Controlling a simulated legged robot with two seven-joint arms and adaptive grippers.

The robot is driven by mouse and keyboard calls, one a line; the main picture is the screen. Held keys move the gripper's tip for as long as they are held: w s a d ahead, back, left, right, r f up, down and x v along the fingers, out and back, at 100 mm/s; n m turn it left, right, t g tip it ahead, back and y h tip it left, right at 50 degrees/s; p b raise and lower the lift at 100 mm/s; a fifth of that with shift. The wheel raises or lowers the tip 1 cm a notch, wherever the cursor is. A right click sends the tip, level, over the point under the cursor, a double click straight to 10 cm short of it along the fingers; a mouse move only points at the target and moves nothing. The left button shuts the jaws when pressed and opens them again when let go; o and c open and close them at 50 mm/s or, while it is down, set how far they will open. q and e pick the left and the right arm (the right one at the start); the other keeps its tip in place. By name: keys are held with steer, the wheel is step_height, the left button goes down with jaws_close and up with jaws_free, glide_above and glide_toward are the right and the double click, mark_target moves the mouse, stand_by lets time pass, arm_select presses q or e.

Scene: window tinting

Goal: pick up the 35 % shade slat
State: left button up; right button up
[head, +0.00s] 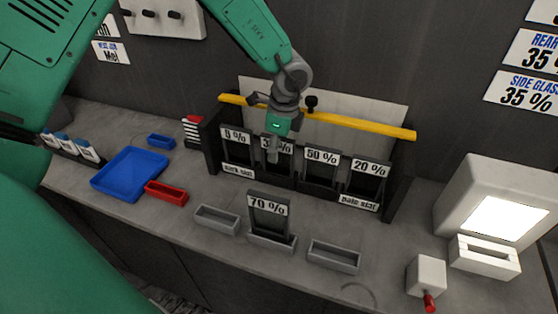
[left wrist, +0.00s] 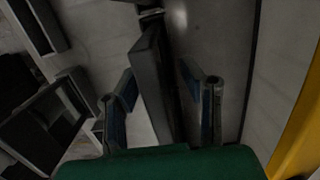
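The 35 % shade slat (head: 284,160) stands upright in the dark rack (head: 213,150), second from the left. Its label is partly covered by my gripper, and only the first digit, a 3, shows. My left gripper (head: 273,150) points down in front of and over this slat. In the left wrist view a dark slat (left wrist: 152,85) stands between the two fingers of my left gripper (left wrist: 160,95). The fingers are apart, with a gap visible on each side of the slat. My right gripper is in neither view.
Slats marked 50 % (head: 320,165) and 20 % (head: 368,180) share the rack. A yellow bar (head: 360,124) runs behind it. A 70 % slat (head: 268,212) stands in a front holder between grey trays (head: 217,219) (head: 334,256). A blue tray (head: 130,173) and white lit box (head: 505,205) flank them.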

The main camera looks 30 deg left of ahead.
arm_select(q)
steer(key=shift+a, duration=0.1)
jaws_close()
